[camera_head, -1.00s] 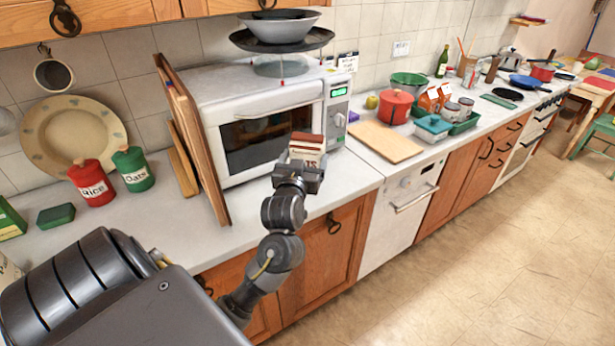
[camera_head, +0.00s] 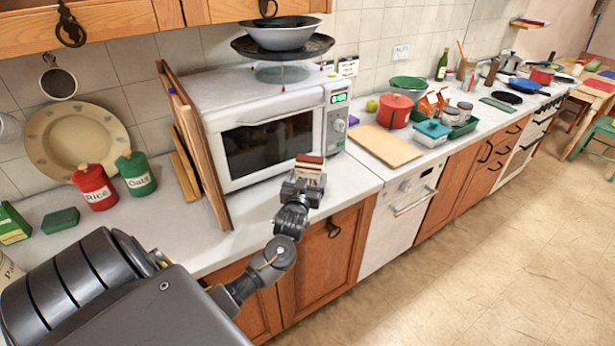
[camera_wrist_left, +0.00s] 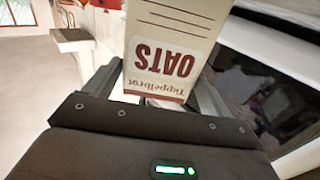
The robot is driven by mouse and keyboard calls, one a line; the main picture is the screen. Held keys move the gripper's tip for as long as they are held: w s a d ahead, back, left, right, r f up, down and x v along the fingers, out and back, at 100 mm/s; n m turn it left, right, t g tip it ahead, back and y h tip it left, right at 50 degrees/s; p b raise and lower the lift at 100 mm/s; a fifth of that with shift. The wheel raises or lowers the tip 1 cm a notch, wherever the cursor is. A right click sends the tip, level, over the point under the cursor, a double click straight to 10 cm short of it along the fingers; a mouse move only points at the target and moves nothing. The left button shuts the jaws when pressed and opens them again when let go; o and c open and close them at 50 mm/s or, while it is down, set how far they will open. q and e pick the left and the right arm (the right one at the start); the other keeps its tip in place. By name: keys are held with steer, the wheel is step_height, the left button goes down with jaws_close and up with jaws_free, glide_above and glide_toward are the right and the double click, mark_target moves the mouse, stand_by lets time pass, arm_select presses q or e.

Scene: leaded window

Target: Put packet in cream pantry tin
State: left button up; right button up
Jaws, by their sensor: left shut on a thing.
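The packet (camera_head: 310,168) is a cream box with a dark red-brown top. In the left wrist view the packet (camera_wrist_left: 172,50) reads "OATS" upside down. My left gripper (camera_head: 303,184) is shut on it and holds it up in front of the microwave, near the counter's front edge. A cream container (camera_head: 8,270) with dark lettering is cut off at the left edge of the head view, partly behind my arm. It may be the cream pantry tin; its top is not clear to see. My right gripper is not in view.
A microwave (camera_head: 265,150) with stacked bowls stands behind the packet. Upright wooden boards (camera_head: 200,150) stand at its left. A red Rice tin (camera_head: 94,187), a green Oats tin (camera_head: 136,174) and a green box (camera_head: 60,220) stand farther left. The front-left counter (camera_head: 170,235) is clear.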

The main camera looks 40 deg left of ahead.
arm_select(q)
steer(key=shift+f, duration=0.1)
steer(key=o, duration=1)
steer(key=shift+f, duration=0.1)
steer(key=shift+o, duration=1.2)
steer(key=shift+s, duration=0.1)
